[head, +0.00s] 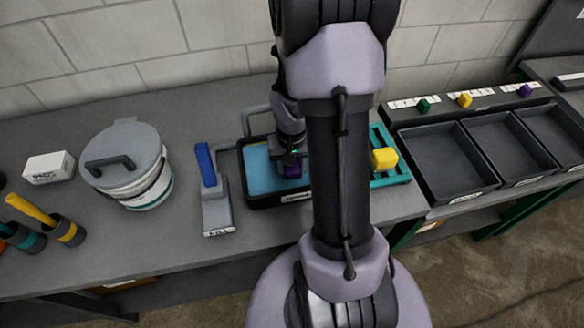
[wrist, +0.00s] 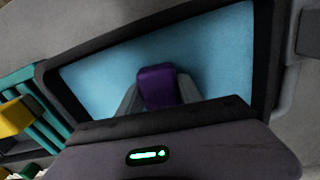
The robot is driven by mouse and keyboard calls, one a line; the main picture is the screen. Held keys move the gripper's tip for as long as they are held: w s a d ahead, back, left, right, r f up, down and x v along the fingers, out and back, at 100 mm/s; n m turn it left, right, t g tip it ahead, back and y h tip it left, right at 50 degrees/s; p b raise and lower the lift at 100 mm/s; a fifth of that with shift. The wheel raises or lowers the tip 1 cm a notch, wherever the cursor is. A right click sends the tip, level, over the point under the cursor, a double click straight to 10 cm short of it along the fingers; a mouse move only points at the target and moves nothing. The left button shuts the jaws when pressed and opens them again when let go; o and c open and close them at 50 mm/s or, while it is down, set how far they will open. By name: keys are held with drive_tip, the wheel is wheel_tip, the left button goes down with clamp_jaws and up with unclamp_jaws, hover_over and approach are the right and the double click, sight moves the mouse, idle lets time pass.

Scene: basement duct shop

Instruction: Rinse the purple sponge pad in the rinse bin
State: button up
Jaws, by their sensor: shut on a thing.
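The purple sponge pad (wrist: 160,86) is between the two fingers of my gripper (wrist: 158,98), which is shut on it. In the head view a little of the purple pad (head: 291,171) shows below my gripper (head: 291,163). The rinse bin (head: 258,201) is a black tray with light blue water (head: 258,165) in it. My gripper is over the bin and the pad is at or close to the water. I cannot tell how deep the pad is. My arm hides the bin's right part.
A lever with a blue handle (head: 206,164) on a grey base stands left of the bin. A lidded bucket (head: 128,165) is further left. A teal rack (head: 397,166) with a yellow pad (head: 384,159) is on the right, then several black trays (head: 446,160).

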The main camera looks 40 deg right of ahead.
drive_tip(key=shift+f+b, duration=0.55)
drive_tip(key=shift+f, duration=0.05)
idle(1.6)
wheel_tip(320, 180, up, 7)
drive_tip(key=p, duration=0.5)
drive_tip(key=shift+r+p, duration=0.1)
drive_tip(key=shift+p, duration=0.2)
idle(0.3)
